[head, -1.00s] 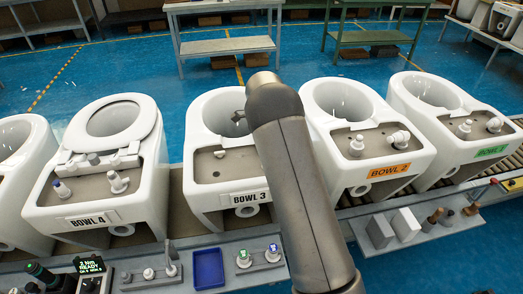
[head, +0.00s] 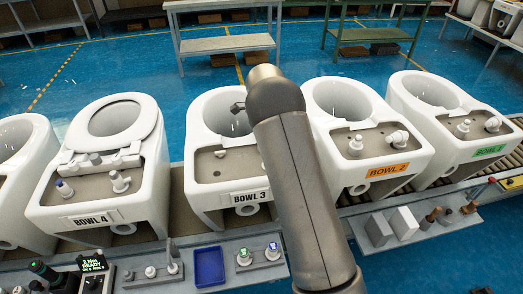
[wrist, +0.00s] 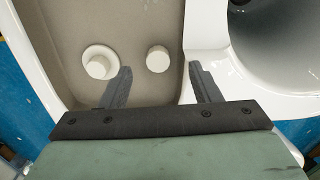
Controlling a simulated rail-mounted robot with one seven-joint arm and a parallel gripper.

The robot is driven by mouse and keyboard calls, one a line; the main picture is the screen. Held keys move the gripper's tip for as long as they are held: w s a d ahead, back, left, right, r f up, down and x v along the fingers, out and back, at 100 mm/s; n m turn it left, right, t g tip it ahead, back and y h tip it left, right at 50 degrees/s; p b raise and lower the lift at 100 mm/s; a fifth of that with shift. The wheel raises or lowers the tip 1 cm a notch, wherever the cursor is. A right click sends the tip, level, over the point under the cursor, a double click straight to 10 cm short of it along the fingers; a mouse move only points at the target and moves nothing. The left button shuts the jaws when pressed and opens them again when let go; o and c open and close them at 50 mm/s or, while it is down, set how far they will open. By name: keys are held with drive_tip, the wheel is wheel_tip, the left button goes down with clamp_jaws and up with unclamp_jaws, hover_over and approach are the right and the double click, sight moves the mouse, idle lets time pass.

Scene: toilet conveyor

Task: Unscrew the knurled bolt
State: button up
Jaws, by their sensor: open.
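In the wrist view my gripper (wrist: 162,87) is open, with its two dark fingers spread and nothing between them. A small white round cap (wrist: 158,58) on the beige deck lies just beyond the gap between the fingers, apart from both. A wider flanged white fitting (wrist: 98,62) sits left of the left finger. I cannot make out knurling on either, so I cannot tell which is the knurled bolt. In the head view my arm hides most of the gripper and the right part of the bowl 3 deck (head: 215,170); a small white fitting (head: 219,153) shows there.
In the wrist view a bowl rim (wrist: 210,45) lies close to the right finger.

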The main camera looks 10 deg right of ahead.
drive_tip(key=shift+s+f, duration=0.15)
drive_tip(key=shift+c, duration=1.2)
